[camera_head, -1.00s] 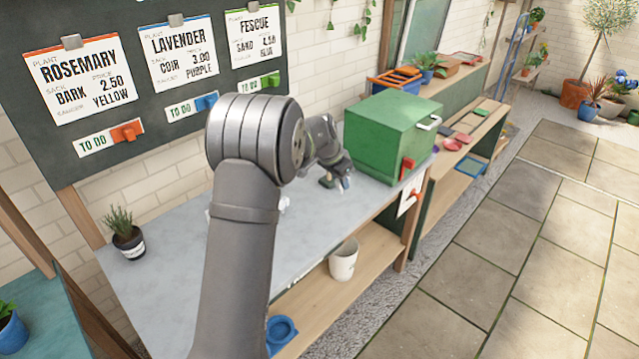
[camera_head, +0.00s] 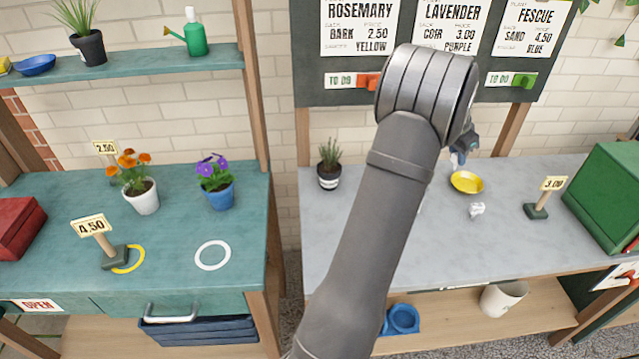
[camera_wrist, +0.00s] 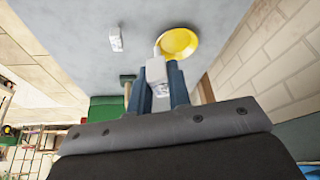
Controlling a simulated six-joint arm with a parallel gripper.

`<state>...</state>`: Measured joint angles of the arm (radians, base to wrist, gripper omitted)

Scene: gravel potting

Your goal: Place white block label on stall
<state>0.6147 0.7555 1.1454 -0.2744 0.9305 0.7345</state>
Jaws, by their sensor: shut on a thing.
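My gripper (camera_wrist: 163,85) is shut on a white block label (camera_wrist: 156,70) in the wrist view, with one blue-grey finger on each side of it. In the head view my gripper (camera_head: 459,157) shows only in part behind my arm, above the grey bench near the yellow saucer, and the held label cannot be made out there. The teal stall (camera_head: 190,268) is at the left, with an OPEN sign on its front.
An orange-flowered pot (camera_head: 143,197) and a blue pot (camera_head: 218,195) stand on the stall. The grey bench holds a yellow saucer (camera_head: 467,182), a small white block (camera_head: 477,210), a 3.00 label stand (camera_head: 537,211), a dark pot (camera_head: 329,178) and a green box (camera_head: 605,190).

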